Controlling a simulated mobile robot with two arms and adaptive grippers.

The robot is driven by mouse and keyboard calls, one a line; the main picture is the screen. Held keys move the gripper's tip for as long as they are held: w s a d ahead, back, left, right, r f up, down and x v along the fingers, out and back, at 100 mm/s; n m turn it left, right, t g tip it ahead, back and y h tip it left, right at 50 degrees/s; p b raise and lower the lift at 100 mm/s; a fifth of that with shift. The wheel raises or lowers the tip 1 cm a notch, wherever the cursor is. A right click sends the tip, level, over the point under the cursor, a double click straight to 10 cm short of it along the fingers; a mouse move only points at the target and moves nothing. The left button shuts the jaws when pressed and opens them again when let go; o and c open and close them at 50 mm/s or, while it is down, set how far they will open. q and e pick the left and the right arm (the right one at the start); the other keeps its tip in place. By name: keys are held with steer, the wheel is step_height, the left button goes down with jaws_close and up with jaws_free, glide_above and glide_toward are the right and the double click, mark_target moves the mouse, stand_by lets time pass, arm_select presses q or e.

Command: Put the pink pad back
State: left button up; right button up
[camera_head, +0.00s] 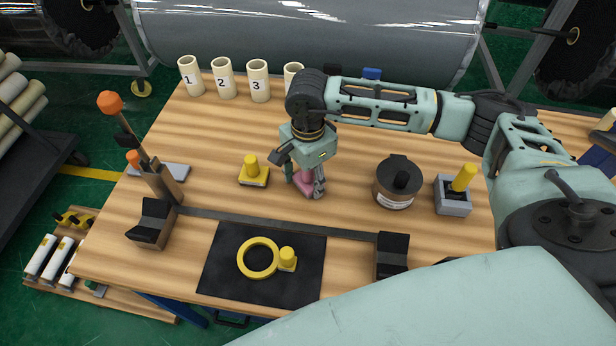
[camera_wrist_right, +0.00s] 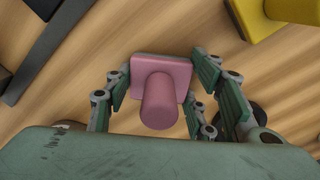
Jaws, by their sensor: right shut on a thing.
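The pink pad (camera_head: 304,181) has a square base with a round knob and is at the middle of the wooden table. In the right wrist view the pink pad (camera_wrist_right: 160,88) lies between the fingers, knob toward the camera. My right gripper (camera_head: 305,186) is shut on it, with fingers at both sides; it also shows in the wrist view (camera_wrist_right: 162,95). The base is at or close to the table top; I cannot tell whether it touches. My left gripper is not in view.
A yellow pad (camera_head: 254,173) stands just left of my right gripper. A dark round pot (camera_head: 397,183) and a grey box with a yellow handle (camera_head: 453,193) stand to the right. Numbered tubes (camera_head: 223,78) line the back. A yellow ring (camera_head: 258,258) lies on the black mat (camera_head: 225,283).

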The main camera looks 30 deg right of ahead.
steer(key=o, duration=1.1)
steer(key=shift+f, duration=0.1)
steer(key=shift+r, duration=0.25)
steer(key=shift+w+r, duration=0.1)
steer(key=shift+r, duration=0.3)
step_height(320, 180, up, 11)
steer(key=shift+r+b, duration=0.1)
steer(key=shift+b, duration=0.75)
